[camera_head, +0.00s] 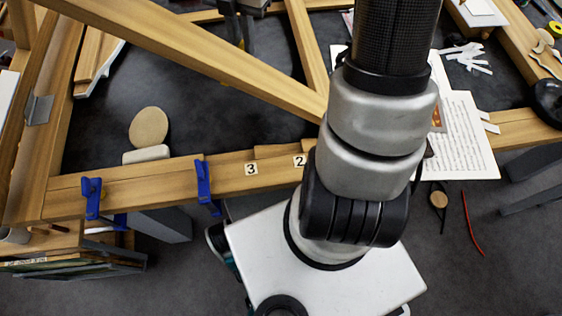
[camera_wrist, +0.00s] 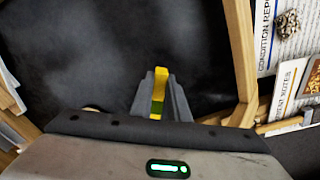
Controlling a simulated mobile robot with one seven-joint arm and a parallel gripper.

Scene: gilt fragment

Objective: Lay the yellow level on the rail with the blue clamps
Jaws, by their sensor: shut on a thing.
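The yellow level (camera_wrist: 161,72) shows in the wrist view as a narrow yellow piece with a green part lower down. My gripper (camera_wrist: 160,84) is shut on it, and dark floor or surface lies beyond. I cannot see the rail's clamps in the wrist view.
Number tags 3 (camera_head: 251,169) and 2 (camera_head: 299,160) are on the rail, right of the clamps. A diagonal beam (camera_head: 200,50) crosses behind. A round tan disc (camera_head: 148,127) and a pale block (camera_head: 146,154) sit behind the rail. Printed sheets (camera_head: 465,140) lie at right.

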